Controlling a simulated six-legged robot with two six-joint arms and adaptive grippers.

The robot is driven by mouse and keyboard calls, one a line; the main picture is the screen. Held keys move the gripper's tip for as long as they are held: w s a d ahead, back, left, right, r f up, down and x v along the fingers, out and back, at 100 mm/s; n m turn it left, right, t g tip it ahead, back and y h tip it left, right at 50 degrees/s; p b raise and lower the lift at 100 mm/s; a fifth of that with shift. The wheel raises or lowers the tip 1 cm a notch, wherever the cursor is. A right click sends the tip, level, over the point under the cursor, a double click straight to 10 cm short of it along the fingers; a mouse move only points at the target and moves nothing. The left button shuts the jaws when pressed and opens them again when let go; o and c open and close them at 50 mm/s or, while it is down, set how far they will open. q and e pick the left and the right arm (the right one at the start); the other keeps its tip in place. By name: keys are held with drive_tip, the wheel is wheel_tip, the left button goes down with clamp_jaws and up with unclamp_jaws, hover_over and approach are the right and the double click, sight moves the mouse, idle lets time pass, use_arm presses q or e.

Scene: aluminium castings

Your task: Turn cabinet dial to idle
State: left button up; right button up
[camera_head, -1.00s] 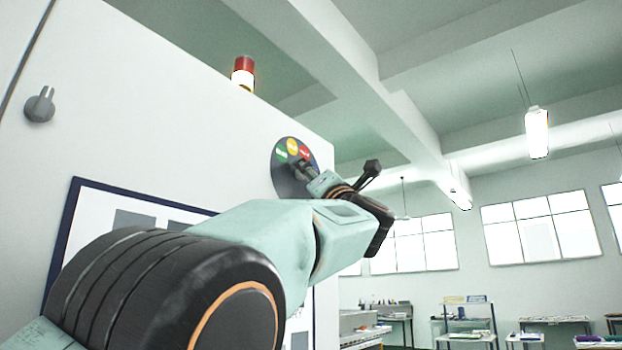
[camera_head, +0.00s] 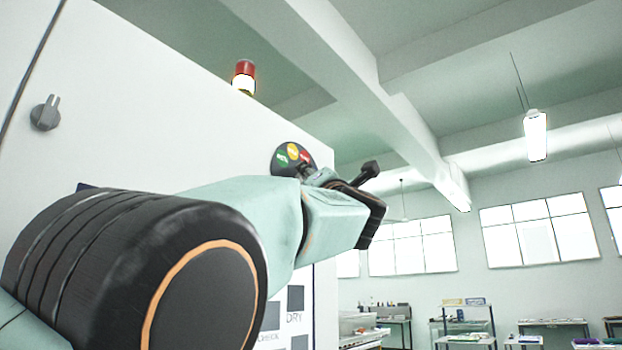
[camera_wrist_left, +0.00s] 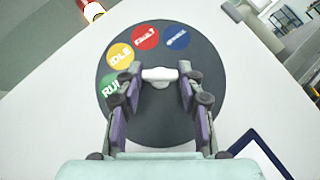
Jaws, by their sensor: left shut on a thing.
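The dark round dial plate (camera_head: 281,172) is on the white cabinet's face, partly hidden by my left arm in the head view. In the left wrist view the plate (camera_wrist_left: 150,37) shows a green RUN label (camera_wrist_left: 109,87), a yellow IDLE label (camera_wrist_left: 120,56), a red label (camera_wrist_left: 145,37) and a blue label (camera_wrist_left: 177,37). My left gripper (camera_wrist_left: 159,88) is in front of the plate, its fingers shut on the dial knob (camera_wrist_left: 159,74). The knob's pale top shows between the fingertips. Which label it points to cannot be told. My right gripper is not in view.
The white cabinet (camera_head: 150,120) fills the left, with a grey handle (camera_head: 45,113) and a red-and-white signal lamp (camera_head: 243,77) at its top. A dark-framed chart is mostly hidden behind my arm. Benches and shelves (camera_head: 463,322) stand far off at lower right.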

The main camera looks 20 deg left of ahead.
use_arm(q)
drive_tip(key=shift+s+a+r+m+g+h+p, duration=0.1)
drive_tip(key=shift+r+m+g+h+p, duration=0.1)
drive_tip(key=shift+m+h+p, duration=1)
drive_tip(key=shift+s+d+r+m+g+h+p, duration=0.15)
drive_tip(key=shift+m+h+p, duration=0.5)
drive_tip(key=shift+m+p, duration=1)
drive_tip(key=shift+s+a+r+m+g+h+p, duration=0.2)
drive_tip(key=shift+m+h+p, duration=0.75)
drive_tip(key=shift+p, duration=0.9)
drive_tip(key=shift+w, duration=0.15)
drive_tip(key=o, duration=1.2)
drive_tip(key=shift+w+a+f, duration=0.15)
drive_tip(key=shift+w+f, duration=0.05)
drive_tip(key=shift+f, duration=0.05)
drive_tip(key=shift+c, duration=0.2)
drive_tip(key=shift+s+r, duration=0.1)
